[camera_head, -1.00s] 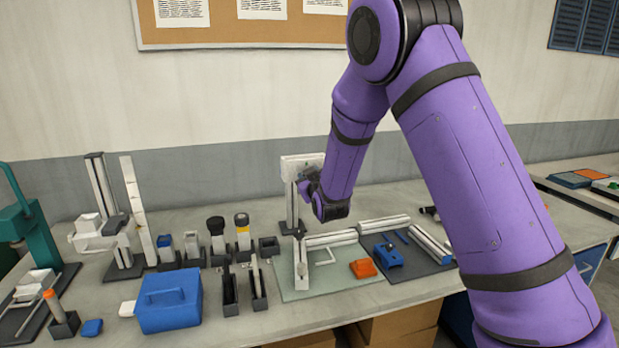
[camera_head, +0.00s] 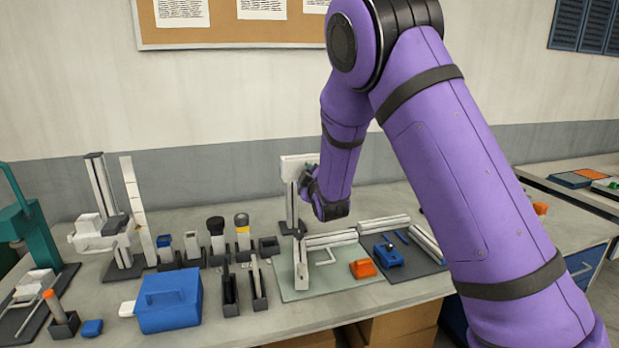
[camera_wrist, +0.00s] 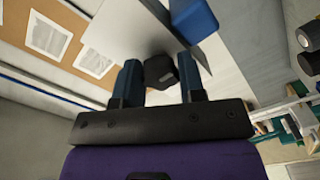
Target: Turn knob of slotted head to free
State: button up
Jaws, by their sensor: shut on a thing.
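The slotted head is a pale block (camera_head: 298,162) on top of a dark upright column at the back of the bench. In the wrist view it is a broad pale plate (camera_wrist: 125,38) with a blue block at one corner. A black knob (camera_wrist: 160,72) sticks out from it. My gripper (camera_wrist: 160,66) has its two blue-grey fingers on either side of the knob and is shut on it. In the head view my gripper (camera_head: 311,183) is small, close against the column side of the head. The slot and any knob marking are hidden.
A pale green mat (camera_head: 335,288) with pale rails and an orange block (camera_head: 363,268) lies in front of the column. A blue box (camera_head: 169,300) stands at the front left. Several small holders stand to the left of the column. A corkboard (camera_head: 240,35) hangs behind.

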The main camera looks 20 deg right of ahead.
jog(key=shift+f, duration=0.1)
dwell(0.3)
jog(key=o, duration=0.9)
jog(key=s, duration=1.1)
